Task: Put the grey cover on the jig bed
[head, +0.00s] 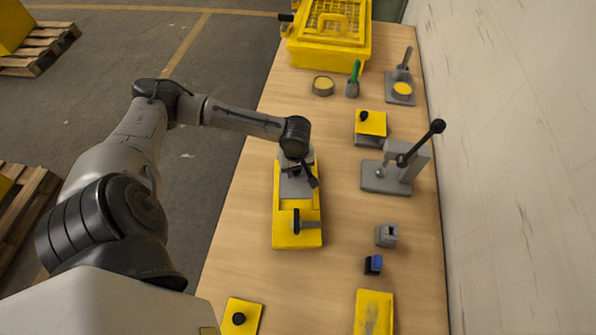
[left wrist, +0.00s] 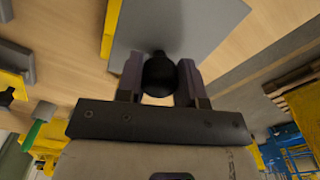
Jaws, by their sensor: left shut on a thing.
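My left gripper (head: 299,179) is over the yellow jig bed (head: 310,237) in the middle of the bench. In the left wrist view, its two fingers (left wrist: 160,82) are shut on a round black knob (left wrist: 158,72) on the grey cover (left wrist: 185,25). In the head view, the grey cover (head: 294,190) lies over the far part of the jig bed, partly hidden by my gripper. I cannot tell whether it touches the bed. A yellow edge (left wrist: 109,25) shows beside the cover in the left wrist view. My right gripper is not in view.
A grey lever press (head: 400,170) stands right of the jig bed. A dark clamp-like part (head: 298,222) stands on its near end. A yellow cover with a black knob (head: 371,122), a grey block (head: 387,235) and a blue-topped piece (head: 373,264) are nearby. Bench space left of the bed is clear.

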